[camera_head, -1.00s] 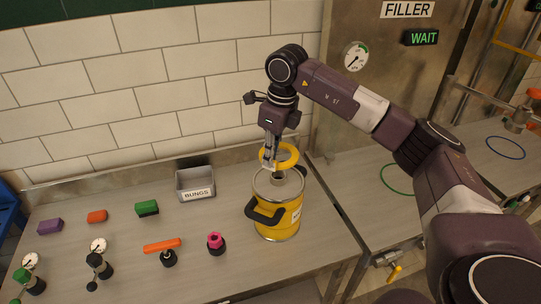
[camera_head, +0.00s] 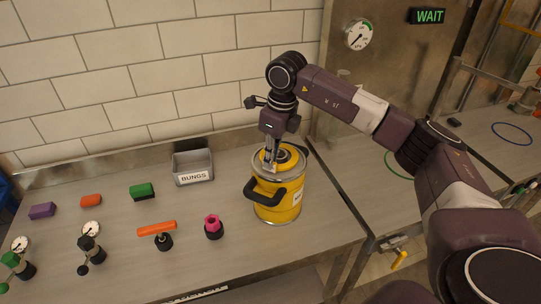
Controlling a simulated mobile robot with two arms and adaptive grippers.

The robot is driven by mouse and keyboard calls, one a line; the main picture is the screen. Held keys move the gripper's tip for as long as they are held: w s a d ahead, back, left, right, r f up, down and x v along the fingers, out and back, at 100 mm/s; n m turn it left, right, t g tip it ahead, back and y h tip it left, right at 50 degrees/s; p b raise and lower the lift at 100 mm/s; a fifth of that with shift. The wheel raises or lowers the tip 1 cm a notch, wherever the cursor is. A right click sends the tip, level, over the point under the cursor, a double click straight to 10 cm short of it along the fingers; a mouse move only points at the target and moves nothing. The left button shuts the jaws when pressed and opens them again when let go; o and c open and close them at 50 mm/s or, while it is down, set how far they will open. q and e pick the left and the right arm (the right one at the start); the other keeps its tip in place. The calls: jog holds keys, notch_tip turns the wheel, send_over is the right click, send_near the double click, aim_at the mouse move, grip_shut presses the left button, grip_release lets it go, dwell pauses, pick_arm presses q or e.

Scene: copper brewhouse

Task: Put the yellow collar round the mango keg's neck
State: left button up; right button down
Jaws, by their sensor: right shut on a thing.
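The mango keg (camera_head: 280,205), yellow with a black side handle, stands upright on the steel bench. The yellow collar (camera_head: 291,164) is down at the keg's top and appears to lie around its grey neck. The gripper partly hides it, so I cannot tell whether it rests fully flat. My right gripper (camera_head: 268,166) points down at the near left side of the collar and is shut on its rim. My left gripper is not in view.
A grey BUNGS bin (camera_head: 193,167) stands left of the keg. A pink-topped fitting (camera_head: 213,227), an orange-handled tap (camera_head: 158,232), gauges and coloured blocks lie further left. A gap separates this bench from the right one, which bears a blue ring (camera_head: 512,133).

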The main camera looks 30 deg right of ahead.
jog(key=shift+f, duration=0.45)
dwell(0.5)
jog(key=c, duration=2)
grip_release()
jog(key=r, duration=0.4)
jog(key=s+r, duration=0.1)
jog(key=r, duration=0.6)
jog(key=shift+s+d+r, duration=0.3)
jog(key=shift+d+r, duration=0.1)
